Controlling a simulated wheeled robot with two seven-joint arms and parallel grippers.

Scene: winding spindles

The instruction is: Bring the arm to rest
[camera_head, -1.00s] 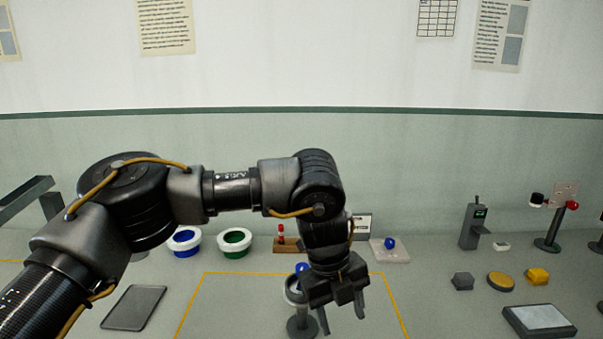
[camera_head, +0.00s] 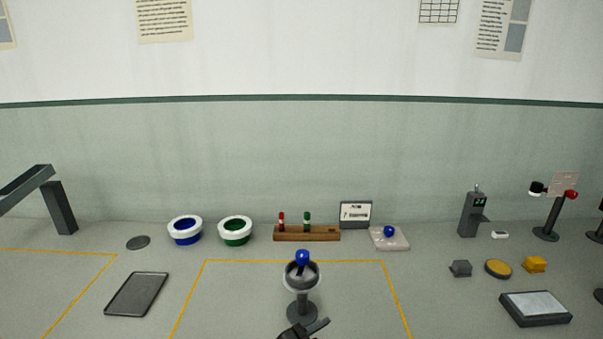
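Only a small dark part of a gripper, which I take to be my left gripper (camera_head: 303,330), shows at the bottom edge, just in front of the spindle stand's foot. Most of it is cut off, so I cannot tell whether it is open or shut. The rest of the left arm is out of view. The grey spindle stand (camera_head: 302,312) is upright inside the yellow outline, with a blue-knobbed piece (camera_head: 302,258) in its ring-shaped top. My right gripper is not in view.
A blue-lined bowl (camera_head: 185,230), a green-lined bowl (camera_head: 235,230) and a wooden rack (camera_head: 307,233) with a red and a green pin stand at the back. A dark tray (camera_head: 136,294) lies left; a grey-topped box (camera_head: 535,308) lies right. The middle bench is mostly clear.

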